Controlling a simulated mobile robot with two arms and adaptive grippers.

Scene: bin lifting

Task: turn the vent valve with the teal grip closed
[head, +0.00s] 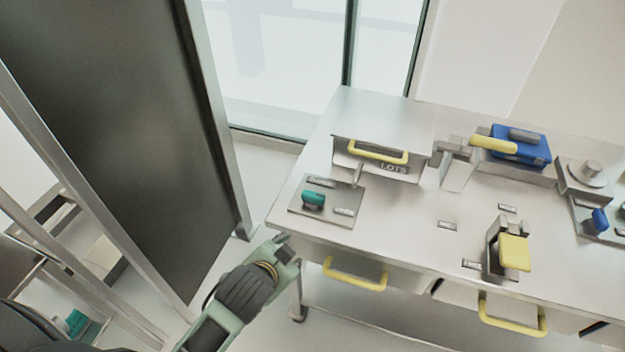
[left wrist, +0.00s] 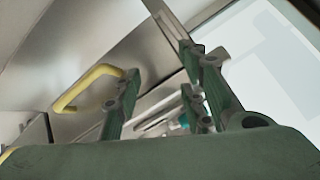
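The teal valve grip (head: 313,199) sits on a grey plate (head: 296,208) at the left end of the steel table. Small label plates lie behind it and to its right; their words are too small to read. My left gripper (head: 281,243) is just off the table's left front corner, below and left of the grip, not touching it. In the left wrist view its fingers (left wrist: 165,100) stand apart with nothing held. A bit of teal (left wrist: 184,121) shows between them, partly hidden by the finger links. My right gripper is not in view.
A lidded steel box with a yellow handle (head: 370,152) stands close behind the grip. A yellow-handled clamp (head: 512,252), a blue box (head: 520,146) and a blue knob (head: 600,219) are farther right. Yellow-handled drawers (head: 355,277) are under the tabletop. A dark panel (head: 120,110) stands left.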

